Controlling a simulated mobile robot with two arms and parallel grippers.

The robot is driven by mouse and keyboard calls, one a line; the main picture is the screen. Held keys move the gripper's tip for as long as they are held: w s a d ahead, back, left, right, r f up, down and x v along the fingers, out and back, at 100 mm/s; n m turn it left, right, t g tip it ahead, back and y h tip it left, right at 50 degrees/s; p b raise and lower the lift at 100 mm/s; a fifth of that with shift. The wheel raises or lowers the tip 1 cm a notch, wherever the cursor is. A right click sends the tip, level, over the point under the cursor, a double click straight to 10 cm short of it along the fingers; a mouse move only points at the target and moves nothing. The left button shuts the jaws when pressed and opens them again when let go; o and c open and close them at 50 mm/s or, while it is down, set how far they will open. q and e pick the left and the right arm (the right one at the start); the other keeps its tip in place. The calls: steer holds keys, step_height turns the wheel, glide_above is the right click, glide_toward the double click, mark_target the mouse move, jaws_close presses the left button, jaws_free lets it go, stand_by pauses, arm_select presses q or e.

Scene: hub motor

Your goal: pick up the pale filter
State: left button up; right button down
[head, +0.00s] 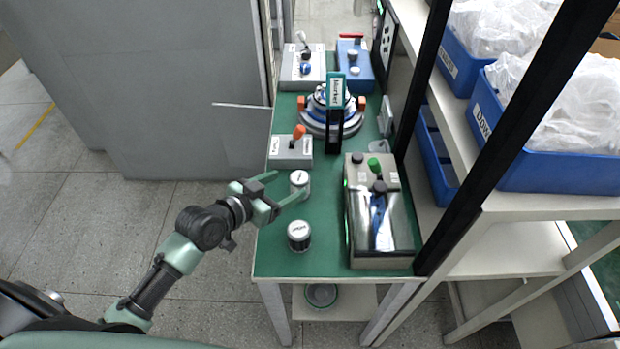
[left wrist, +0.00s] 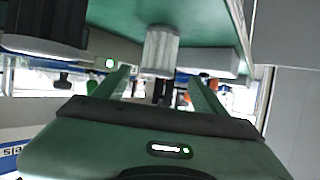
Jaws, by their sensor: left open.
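The pale filter (head: 299,180), a small light cylinder with a white labelled top, stands upright on the green table (head: 325,225) near its left edge. It shows as a ribbed pale cylinder in the left wrist view (left wrist: 160,48). My left gripper (head: 291,184) is open, its fingers pointing at the filter from the left. In the left wrist view the filter lies ahead, in line with the gap between the fingers (left wrist: 158,78). I cannot tell whether the fingertips reach past its sides. My right gripper is not in view.
A dark filter (head: 299,236) with a pale top stands nearer on the table. A grey box with an orange knob (head: 291,151) stands behind the pale filter. A machine with a clear cover (head: 381,220) is to the right. The motor fixture (head: 330,117) is farther back.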

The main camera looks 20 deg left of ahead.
mark_target(293, 185)
arm_select(q)
steer(key=shift+p+x, duration=0.45)
steer(key=shift+x, duration=0.7)
steer(key=x, duration=0.2)
steer(key=shift+w+d+f, duration=0.1)
steer(key=shift+d+f, duration=0.1)
steer(key=shift+f, duration=0.1)
steer(key=shift+p+x, duration=0.3)
steer(key=shift+x, duration=0.45)
steer(key=shift+f, duration=0.1)
steer(key=c, duration=1.3)
steer(key=shift+c, duration=1.2)
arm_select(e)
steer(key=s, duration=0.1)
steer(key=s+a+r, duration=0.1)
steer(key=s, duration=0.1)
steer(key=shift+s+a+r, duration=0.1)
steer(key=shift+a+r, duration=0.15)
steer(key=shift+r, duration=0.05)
